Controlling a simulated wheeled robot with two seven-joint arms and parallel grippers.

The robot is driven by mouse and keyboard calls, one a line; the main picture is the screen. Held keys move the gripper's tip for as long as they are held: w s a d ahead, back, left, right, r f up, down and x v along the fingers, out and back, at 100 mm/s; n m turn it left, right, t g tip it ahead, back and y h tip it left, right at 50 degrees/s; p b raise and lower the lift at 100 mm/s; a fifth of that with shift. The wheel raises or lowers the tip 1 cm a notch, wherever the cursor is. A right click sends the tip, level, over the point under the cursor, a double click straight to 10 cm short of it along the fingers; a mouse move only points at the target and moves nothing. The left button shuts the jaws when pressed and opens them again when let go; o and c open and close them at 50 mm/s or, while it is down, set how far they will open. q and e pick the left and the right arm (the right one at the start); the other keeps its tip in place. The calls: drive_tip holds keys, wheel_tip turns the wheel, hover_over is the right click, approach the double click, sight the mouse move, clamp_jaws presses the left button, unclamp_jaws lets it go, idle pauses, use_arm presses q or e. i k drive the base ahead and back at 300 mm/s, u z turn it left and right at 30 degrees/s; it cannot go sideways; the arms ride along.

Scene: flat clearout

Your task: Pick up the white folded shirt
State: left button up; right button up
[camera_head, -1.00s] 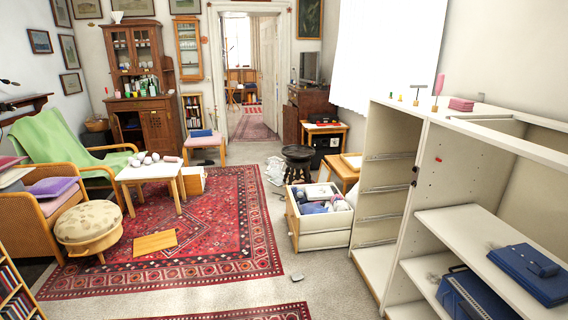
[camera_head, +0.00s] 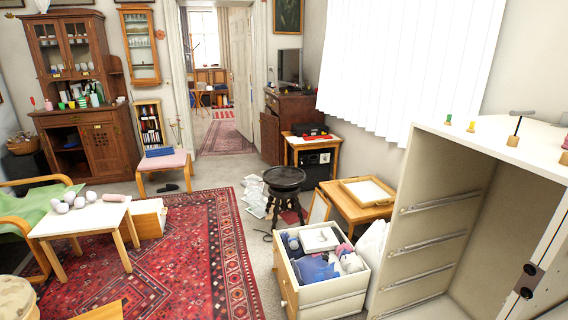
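A drawer-like box (camera_head: 335,287) with pale sides stands on the floor at the lower middle, in front of the tall white cabinet. Inside it lie a flat white item (camera_head: 319,238), blue cloth (camera_head: 314,268) and several small mixed things. The flat white item may be the white folded shirt, but it is too small to tell for certain.
A tall white open cabinet (camera_head: 440,225) with empty drawer runners fills the right. A black round stool (camera_head: 284,178) and a low wooden table (camera_head: 350,207) stand behind the box. A white table (camera_head: 80,217) stands left. The red rug (camera_head: 190,260) has clear room.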

sight(321, 239)
drive_tip(key=z, duration=0.75)
drive_tip(key=i, duration=1.5)
drive_tip(key=z, duration=0.75)
